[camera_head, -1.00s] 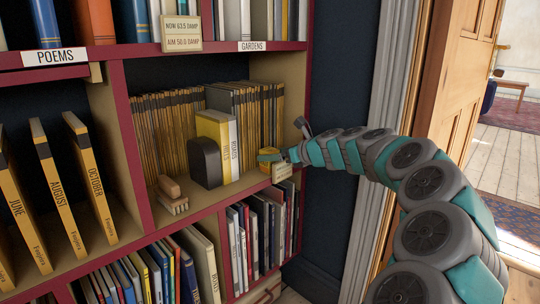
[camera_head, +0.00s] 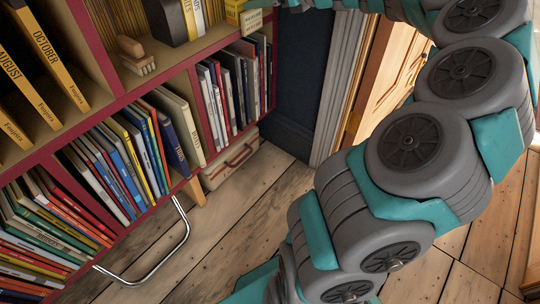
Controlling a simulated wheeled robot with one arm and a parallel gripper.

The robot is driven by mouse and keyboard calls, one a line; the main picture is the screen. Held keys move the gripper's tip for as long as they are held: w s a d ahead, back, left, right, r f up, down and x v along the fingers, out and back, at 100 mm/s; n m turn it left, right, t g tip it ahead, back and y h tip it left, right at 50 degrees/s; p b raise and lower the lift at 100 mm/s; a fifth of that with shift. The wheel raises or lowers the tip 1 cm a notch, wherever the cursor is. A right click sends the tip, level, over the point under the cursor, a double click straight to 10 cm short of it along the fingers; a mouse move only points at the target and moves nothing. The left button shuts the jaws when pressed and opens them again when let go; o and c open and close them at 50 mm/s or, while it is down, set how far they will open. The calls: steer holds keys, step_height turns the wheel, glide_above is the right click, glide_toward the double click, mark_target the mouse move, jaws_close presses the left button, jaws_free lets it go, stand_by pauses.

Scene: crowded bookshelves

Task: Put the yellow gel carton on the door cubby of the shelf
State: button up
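The yellow gel carton (camera_head: 233,11) shows at the top edge of the view, cut off by the frame. It is at the right end of the middle shelf, by the front edge, just behind a small cream label. My segmented grey and teal arm curves up the right side and runs off along the top edge, toward the carton. My gripper's fingers are out of the picture, so I cannot see whether they touch the carton.
Books fill the lower shelves. A metal rail (camera_head: 160,255) juts out low at the front. A case (camera_head: 230,165) lies at the bottom right. The wooden floor (camera_head: 235,245) is clear in the middle.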

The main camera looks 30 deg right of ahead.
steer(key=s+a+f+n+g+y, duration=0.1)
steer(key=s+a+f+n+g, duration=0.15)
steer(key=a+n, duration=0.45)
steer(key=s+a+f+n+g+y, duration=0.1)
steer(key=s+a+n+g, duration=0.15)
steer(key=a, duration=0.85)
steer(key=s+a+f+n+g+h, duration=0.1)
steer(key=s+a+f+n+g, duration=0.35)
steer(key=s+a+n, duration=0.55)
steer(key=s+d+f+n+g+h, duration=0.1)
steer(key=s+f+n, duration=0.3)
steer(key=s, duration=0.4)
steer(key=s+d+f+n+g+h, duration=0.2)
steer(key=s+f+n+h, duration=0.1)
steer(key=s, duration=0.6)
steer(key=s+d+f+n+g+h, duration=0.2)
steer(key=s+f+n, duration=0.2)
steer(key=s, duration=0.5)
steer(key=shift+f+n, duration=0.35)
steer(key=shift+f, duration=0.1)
